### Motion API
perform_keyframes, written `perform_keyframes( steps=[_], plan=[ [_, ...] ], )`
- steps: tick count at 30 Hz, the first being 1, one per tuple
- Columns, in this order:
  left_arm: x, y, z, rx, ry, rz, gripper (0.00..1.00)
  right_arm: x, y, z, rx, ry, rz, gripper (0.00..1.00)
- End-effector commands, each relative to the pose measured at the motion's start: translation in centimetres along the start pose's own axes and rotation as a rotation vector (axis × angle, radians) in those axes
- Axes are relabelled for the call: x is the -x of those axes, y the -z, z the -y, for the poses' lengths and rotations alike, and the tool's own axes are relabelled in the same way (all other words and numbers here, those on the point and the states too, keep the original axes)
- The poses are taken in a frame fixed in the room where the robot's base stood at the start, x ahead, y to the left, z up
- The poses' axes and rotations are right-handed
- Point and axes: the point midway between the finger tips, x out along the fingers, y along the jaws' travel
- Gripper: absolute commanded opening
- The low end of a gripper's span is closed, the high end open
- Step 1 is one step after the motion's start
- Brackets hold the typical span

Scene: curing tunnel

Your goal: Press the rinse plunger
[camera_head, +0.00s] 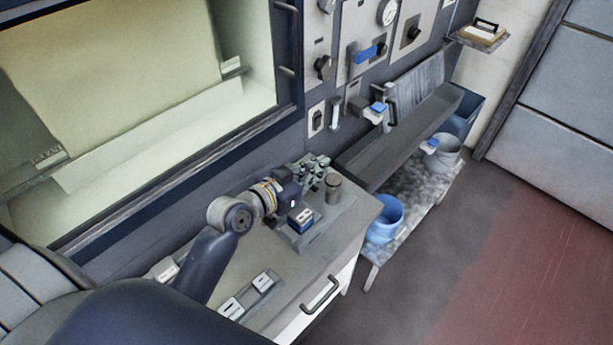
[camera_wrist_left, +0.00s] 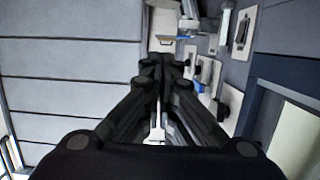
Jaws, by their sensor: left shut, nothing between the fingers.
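A small pale fixture with a blue top (camera_head: 376,108) sticks out from the wall above the dark sloped trough (camera_head: 365,161). It looks like the rinse plunger, though I cannot be sure of its label. My left gripper (camera_head: 316,166) is shut and empty. It is above the far end of the grey counter (camera_head: 345,222), to the lower left of the blue-topped fixture and apart from it. The left wrist view also shows my left gripper (camera_wrist_left: 166,66) with its fingers together. They hide part of what lies beyond. My right gripper is not in view.
A metal cup (camera_head: 333,188) and a blue-topped box (camera_head: 301,219) stand on the counter near my gripper. Blue bucket (camera_head: 384,218) and grey bucket (camera_head: 446,152) stand on a low bench. Wall panels carry a blue lever (camera_head: 366,54) and a gauge (camera_head: 387,11). The floor at right is clear.

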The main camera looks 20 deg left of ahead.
Motion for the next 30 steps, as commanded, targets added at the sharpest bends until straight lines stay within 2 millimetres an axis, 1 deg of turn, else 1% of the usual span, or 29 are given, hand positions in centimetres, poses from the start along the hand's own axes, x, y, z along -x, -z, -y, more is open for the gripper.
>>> perform_keyframes(
  steps=[1,7,9,12,15,21,30],
  plan=[
    [-1.1,-0.1,0.0,0.002,0.001,-0.003,0.0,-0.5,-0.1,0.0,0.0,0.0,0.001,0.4],
    [-4.7,-0.4,-0.1,0.002,-0.002,-0.001,0.0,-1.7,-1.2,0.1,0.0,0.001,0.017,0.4],
    [-4.7,-1.8,0.0,0.001,0.0,0.003,0.0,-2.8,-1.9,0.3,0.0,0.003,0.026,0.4],
    [-4.9,-2.7,0.0,0.0,0.0,0.002,0.0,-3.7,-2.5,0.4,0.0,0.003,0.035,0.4],
    [-5.0,-3.3,0.0,0.001,0.0,0.001,0.0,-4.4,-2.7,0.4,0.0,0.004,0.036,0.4],
    [-5.2,-4.0,0.0,0.0,-0.001,0.002,0.0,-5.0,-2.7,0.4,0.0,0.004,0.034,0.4],
    [-5.1,-4.0,0.0,0.0,0.0,0.002,0.0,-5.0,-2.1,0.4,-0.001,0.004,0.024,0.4]
  ],
)
